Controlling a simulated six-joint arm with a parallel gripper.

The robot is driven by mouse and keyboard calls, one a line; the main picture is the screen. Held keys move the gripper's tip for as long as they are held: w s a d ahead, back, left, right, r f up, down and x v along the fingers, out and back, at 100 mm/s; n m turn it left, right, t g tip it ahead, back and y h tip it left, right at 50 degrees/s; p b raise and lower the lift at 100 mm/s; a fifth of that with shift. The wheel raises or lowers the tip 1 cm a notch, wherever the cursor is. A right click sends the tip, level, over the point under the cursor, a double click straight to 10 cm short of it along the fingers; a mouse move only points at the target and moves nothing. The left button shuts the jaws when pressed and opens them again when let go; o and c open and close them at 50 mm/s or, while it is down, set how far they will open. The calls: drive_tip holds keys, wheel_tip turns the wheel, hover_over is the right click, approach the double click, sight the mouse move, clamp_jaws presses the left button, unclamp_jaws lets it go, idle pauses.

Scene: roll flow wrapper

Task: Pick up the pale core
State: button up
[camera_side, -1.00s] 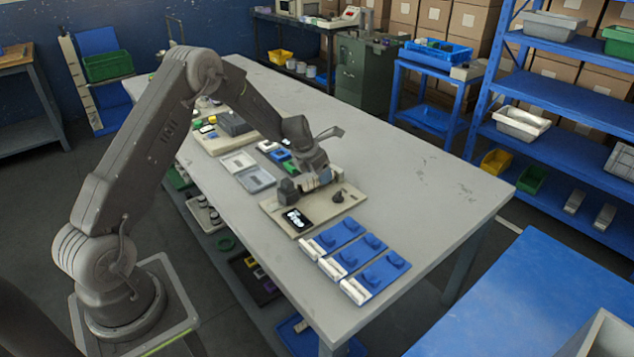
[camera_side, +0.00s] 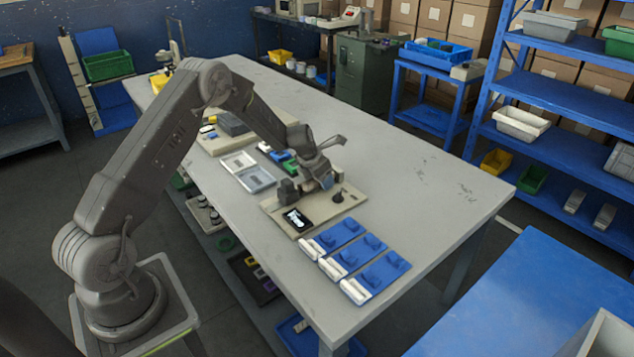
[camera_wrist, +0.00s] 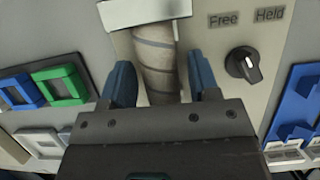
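The pale core (camera_wrist: 160,62) is a beige cylinder with a darker spiral stripe, in the wrist view's upper middle. The blue fingers of my gripper (camera_wrist: 162,88) stand on either side of it, with narrow gaps between fingers and core. My gripper appears open around the core. The core's lower end is hidden by the gripper body. In the side view my gripper (camera_side: 326,184) is low over the beige machine base (camera_side: 270,204), and the core cannot be made out there.
A white plate (camera_wrist: 145,12) lies across the core's upper end. A black knob (camera_wrist: 243,64) marked Free and Held is on the panel at right. Blue (camera_wrist: 20,90) and green (camera_wrist: 60,86) frames lie left. Blue trays (camera_side: 384,272) lie in front. The table's right side (camera_side: 440,170) is clear.

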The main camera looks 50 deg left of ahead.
drive_tip(key=c, duration=0.8)
